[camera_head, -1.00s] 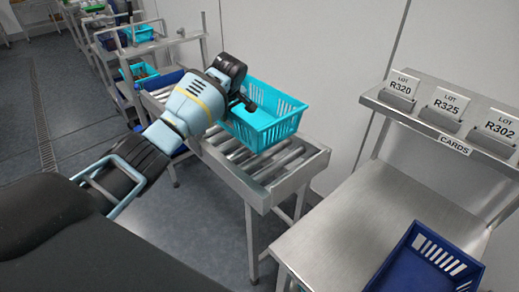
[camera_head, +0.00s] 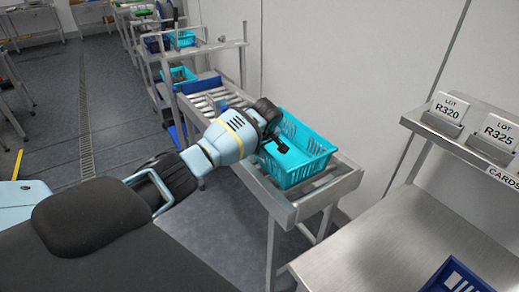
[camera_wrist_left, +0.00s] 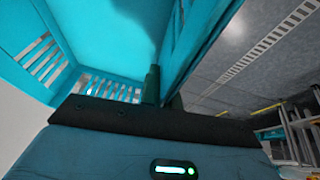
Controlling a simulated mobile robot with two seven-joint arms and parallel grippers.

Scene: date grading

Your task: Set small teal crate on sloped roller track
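The small teal crate (camera_head: 306,166) is over the near end of the sloped roller track (camera_head: 326,184), upright or nearly so. Whether its base rests on the rollers or hovers just above them I cannot tell. My left gripper (camera_head: 279,146) is at the crate's left side wall. In the left wrist view, the fingers (camera_wrist_left: 163,90) stand on either side of the teal crate's wall (camera_wrist_left: 190,45), close against it, so the gripper appears shut on it. The crate's interior floor looks empty where visible. My right gripper is out of view.
A steel table (camera_head: 390,245) stands at the right, with a dark blue crate (camera_head: 452,277) at its front edge and a shelf of lot cards (camera_head: 448,112) above. A rack with other crates (camera_head: 182,40) stands behind the track. Open floor lies at the left.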

